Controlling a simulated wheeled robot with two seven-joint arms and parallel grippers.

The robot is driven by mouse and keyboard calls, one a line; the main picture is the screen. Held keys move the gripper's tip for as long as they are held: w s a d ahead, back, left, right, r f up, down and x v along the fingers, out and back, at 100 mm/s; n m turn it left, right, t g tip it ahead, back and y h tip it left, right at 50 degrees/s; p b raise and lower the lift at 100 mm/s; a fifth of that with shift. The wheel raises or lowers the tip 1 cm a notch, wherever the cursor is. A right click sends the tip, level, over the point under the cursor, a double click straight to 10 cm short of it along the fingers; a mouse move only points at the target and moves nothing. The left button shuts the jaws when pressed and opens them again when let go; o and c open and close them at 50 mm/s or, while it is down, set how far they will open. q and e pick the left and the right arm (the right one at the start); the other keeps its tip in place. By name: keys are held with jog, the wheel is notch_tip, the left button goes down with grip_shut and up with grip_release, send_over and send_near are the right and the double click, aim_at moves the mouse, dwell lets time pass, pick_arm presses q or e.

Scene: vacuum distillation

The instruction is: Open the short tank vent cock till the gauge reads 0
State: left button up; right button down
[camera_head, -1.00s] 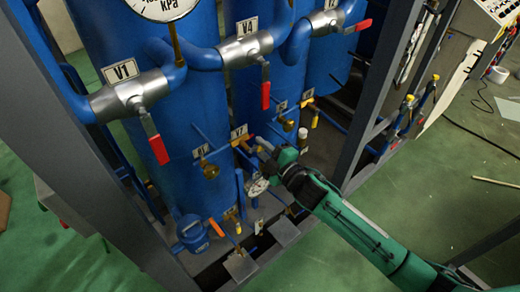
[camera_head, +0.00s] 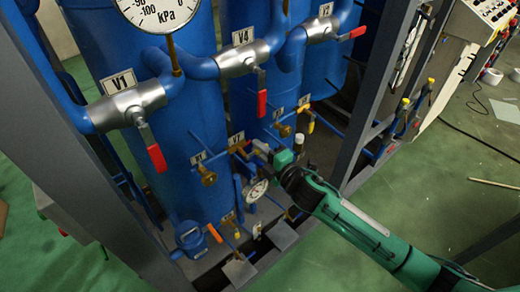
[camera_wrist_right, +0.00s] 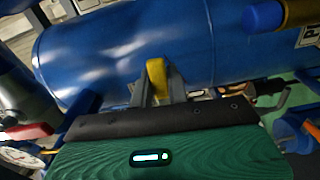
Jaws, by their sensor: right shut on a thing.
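My right gripper (camera_head: 262,152) reaches in from the right beside the brass cock labelled V7 (camera_head: 236,138), low on the blue tanks. In the right wrist view my right gripper (camera_wrist_right: 157,90) is shut on a yellow cock handle (camera_wrist_right: 157,78), in front of a blue tank (camera_wrist_right: 130,45). The fingers hide part of the cock in the head view. A large round kPa gauge (camera_head: 160,12) is cut off at the top; its needle reading cannot be told. A small white gauge (camera_head: 257,190) sits below the gripper, too small to read. My left gripper is not in view.
Red-handled valves V1 (camera_head: 138,103) and V4 (camera_head: 245,60) sit on blue pipes above. Another brass cock (camera_head: 207,178) is left of the gripper. A grey frame post (camera_head: 375,100) stands to the right, close to my arm. Green floor is free at the lower right.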

jog(key=c, duration=1.4)
grip_release()
jog(key=shift+o, duration=0.2)
jog(key=shift+s, duration=0.1)
jog(key=b+v, duration=0.5)
jog(key=v, duration=0.8)
jog(key=shift+s+d, duration=0.25)
